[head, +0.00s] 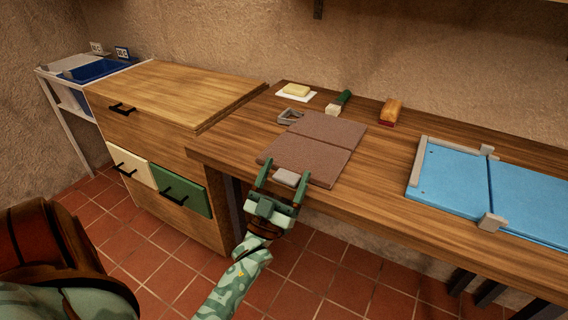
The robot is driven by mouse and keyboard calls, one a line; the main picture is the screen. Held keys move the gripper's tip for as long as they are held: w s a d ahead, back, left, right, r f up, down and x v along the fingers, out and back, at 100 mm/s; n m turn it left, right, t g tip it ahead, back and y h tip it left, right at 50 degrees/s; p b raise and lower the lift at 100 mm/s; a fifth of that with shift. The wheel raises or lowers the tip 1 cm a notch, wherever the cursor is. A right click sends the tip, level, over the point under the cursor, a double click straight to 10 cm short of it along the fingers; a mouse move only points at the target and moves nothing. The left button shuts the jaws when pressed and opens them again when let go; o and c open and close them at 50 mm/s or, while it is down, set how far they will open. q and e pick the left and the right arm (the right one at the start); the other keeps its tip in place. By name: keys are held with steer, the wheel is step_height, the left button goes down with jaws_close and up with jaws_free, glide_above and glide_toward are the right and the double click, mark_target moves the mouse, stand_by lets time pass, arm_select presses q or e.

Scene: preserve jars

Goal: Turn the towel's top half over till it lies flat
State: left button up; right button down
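The towel (326,133) looks like a flat brown rectangle on the wooden bench, with a seam across its middle. A small grey tab (287,178) sticks out at its near edge. My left gripper (285,178) is at that near edge. Its two green fingers are apart, one on each side of the tab, with a gap visible at the left finger. I cannot tell whether the right finger touches the tab. My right gripper is not in view.
A grey clip (292,117), a yellow block on a white sheet (296,91), a green-handled brush (339,103) and an orange-brown block (391,112) stand behind. Blue panels (455,178) with grey clamps lie right. A drawer cabinet (165,95) stands left.

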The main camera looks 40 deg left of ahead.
arm_select(q)
steer(key=shift+r, duration=0.1)
steer(key=v, duration=1.6)
steer(key=shift+s+b, duration=0.25)
steer(key=shift+b, duration=0.1)
